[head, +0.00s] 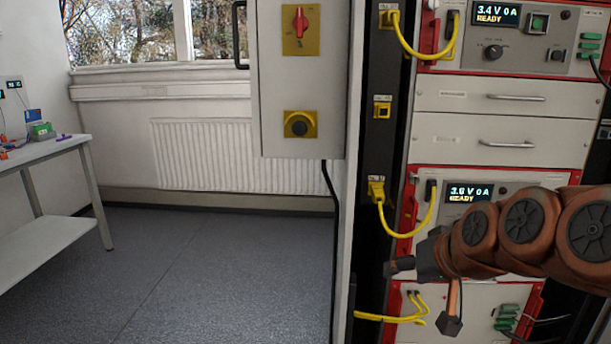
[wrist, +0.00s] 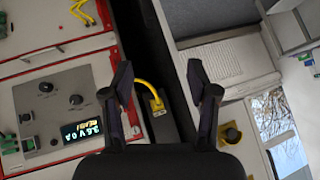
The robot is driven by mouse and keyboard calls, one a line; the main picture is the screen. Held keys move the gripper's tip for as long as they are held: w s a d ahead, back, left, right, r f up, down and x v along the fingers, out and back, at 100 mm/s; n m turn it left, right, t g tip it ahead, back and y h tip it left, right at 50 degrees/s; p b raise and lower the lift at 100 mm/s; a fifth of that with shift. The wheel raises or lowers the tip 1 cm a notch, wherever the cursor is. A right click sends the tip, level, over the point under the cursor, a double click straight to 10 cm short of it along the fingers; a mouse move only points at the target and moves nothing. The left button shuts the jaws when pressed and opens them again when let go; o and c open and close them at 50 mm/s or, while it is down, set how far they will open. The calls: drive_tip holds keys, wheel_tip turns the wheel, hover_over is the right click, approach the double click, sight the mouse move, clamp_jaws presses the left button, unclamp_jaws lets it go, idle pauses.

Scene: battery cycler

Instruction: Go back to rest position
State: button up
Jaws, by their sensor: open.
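My gripper (head: 425,293) is at the right in the head view, in front of the lower part of the cycler rack. It is open and empty, with its two dark fingers spread apart. In the wrist view, my gripper (wrist: 162,95) shows both fingers, and a yellow cable plug (wrist: 156,102) lies in the gap between them, behind the fingertips. My orange arm covers part of the lower cycler unit (head: 512,183), whose display reads 3.6 V 0 A READY. I cannot tell whether the gripper touches anything.
A grey cabinet (head: 270,88) with a red switch (head: 299,22) hangs left of the rack. Yellow cables (head: 404,232) loop out from the rack front. A white table (head: 48,150) stands at the far left. The grey floor (head: 200,270) between is clear.

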drive_tip(key=s+r+g+h+p, duration=0.1)
drive_tip(key=s+r+g+p, duration=0.1)
drive_tip(key=s+g+p, duration=0.3)
drive_tip(key=s+r+g+h+p, duration=0.2)
drive_tip(key=s+g+p, duration=0.2)
drive_tip(key=s+p, duration=0.9)
drive_tip(key=s, duration=0.9)
drive_tip(key=shift+s+r+n+g+p, duration=0.25)
drive_tip(key=shift+r+n+g+p, duration=0.05)
drive_tip(key=shift+n+g+p, duration=0.1)
